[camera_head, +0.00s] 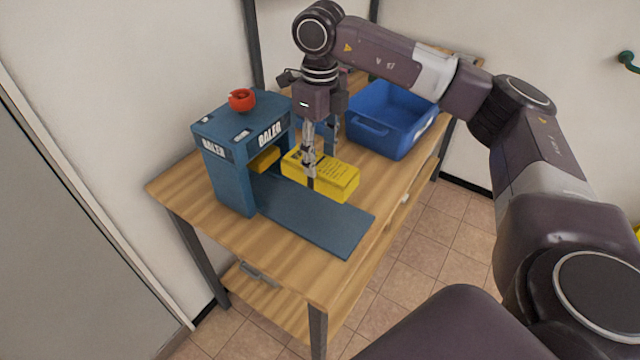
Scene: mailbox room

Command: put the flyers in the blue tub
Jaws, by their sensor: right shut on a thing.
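A yellow bundle of flyers (335,179) with dark print is in the grip of my right gripper (310,180), above or at the dark blue outfeed plate; I cannot tell if it touches the plate. The gripper points down, its fingers closed on the bundle. Another yellow piece (264,159) shows in the opening of the blue baler (232,175). The blue tub (372,142) stands on the table at the back right, behind and to the right of the held bundle. The part of its inside that shows looks empty. My left gripper is out of view.
The baler has a red button (242,99) on top, and its flat plate (318,218) reaches toward the front right. The wooden table (180,187) has bare room at its front left and along the right edge. Walls stand behind and to the left.

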